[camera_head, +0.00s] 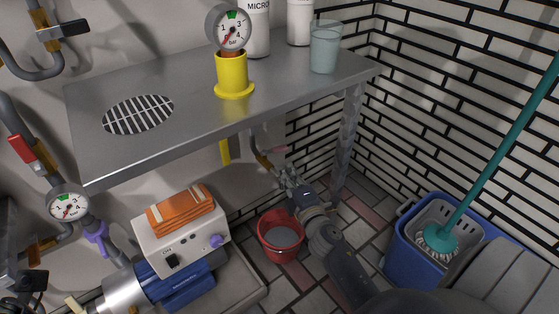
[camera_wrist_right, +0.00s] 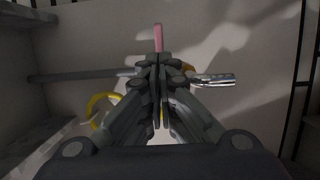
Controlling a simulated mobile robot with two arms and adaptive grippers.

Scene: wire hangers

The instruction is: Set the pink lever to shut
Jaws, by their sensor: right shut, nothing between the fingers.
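The pink lever (camera_head: 276,149) is a small handle on a pipe under the metal shelf, low on the back wall. In the right wrist view the pink lever (camera_wrist_right: 158,38) points up in the picture, just beyond my fingertips. Its lower end is hidden behind the fingers, and I cannot tell whether they touch it. My right gripper (camera_head: 287,177) reaches in below the shelf, close to the lever. It also shows in the wrist view (camera_wrist_right: 158,65), with its fingers together and empty. My left gripper is not in view.
The metal shelf (camera_head: 186,128) overhangs the area, with its leg (camera_head: 346,135) to the right. A red bucket (camera_head: 281,236) stands below my right gripper. A pipe (camera_wrist_right: 85,75) and a yellow ring (camera_wrist_right: 93,104) lie left of the fingers. A blue mop bucket (camera_head: 401,257) stands right.

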